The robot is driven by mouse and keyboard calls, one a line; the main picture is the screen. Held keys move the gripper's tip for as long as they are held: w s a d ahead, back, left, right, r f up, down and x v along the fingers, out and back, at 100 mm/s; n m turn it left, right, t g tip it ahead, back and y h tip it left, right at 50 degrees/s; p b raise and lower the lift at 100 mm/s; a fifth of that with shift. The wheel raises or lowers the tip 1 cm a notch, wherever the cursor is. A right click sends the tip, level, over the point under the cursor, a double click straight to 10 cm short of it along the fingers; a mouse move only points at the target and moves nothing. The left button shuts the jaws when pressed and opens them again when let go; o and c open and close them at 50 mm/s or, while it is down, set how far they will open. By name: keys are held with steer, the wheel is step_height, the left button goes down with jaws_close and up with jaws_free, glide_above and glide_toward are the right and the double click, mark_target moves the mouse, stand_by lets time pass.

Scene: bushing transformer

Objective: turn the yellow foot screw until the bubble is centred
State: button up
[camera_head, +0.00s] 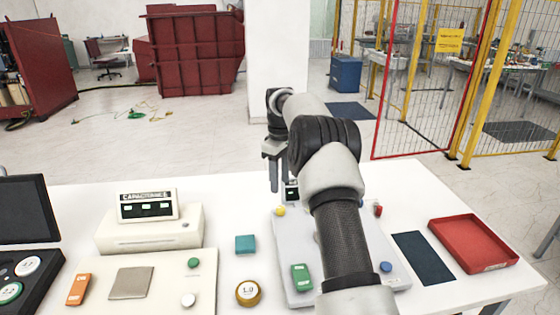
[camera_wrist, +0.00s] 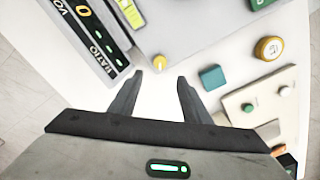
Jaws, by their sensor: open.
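The yellow foot screw (camera_head: 280,211) is a small knob at the far left corner of the pale grey plate (camera_head: 283,240). In the wrist view the yellow foot screw (camera_wrist: 159,62) lies just ahead of the gap between my fingertips. My gripper (camera_head: 273,188) is open and empty, above the table behind the screw; its two fingers also show in the wrist view (camera_wrist: 160,80), apart from the screw. A yellow-green strip (camera_wrist: 131,12) shows at the top of the wrist view; I cannot tell whether it is the level, and no bubble can be made out.
A red knob (camera_head: 378,210) and a blue knob (camera_head: 386,267) sit on the plate's right side. A display box (camera_wrist: 92,35) stands near my left finger in the wrist view. A teal block (camera_head: 245,244) and brass weight (camera_head: 248,293) lie left of the plate. A red tray (camera_head: 472,243) is right.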

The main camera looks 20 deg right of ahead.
step_height(320, 180, up, 7)
steer(key=shift+p, duration=0.4)
steer(key=shift+r, duration=0.1)
steer(key=s+a+r+m+t, duration=0.1)
steer(key=s+a+r+m, duration=0.1)
steer(key=s+a+r, duration=0.45)
steer(key=s+a+r+m+t, duration=0.1)
steer(key=s+a+r+t, duration=0.15)
steer(key=s+r, duration=0.7)
steer(key=s+a+f+m+t, duration=0.1)
steer(key=s+a+f+m, duration=0.1)
steer(key=s, duration=1)
steer(key=s+a+f+m+t, duration=0.1)
steer(key=s+a+f+m, duration=0.1)
steer(key=s, duration=1)
step_height(320, 180, down, 2)
steer(key=shift+s+a+f+m+p, duration=0.2)
steer(key=shift+a+m+p, duration=0.1)
steer(key=shift+m, duration=0.2)
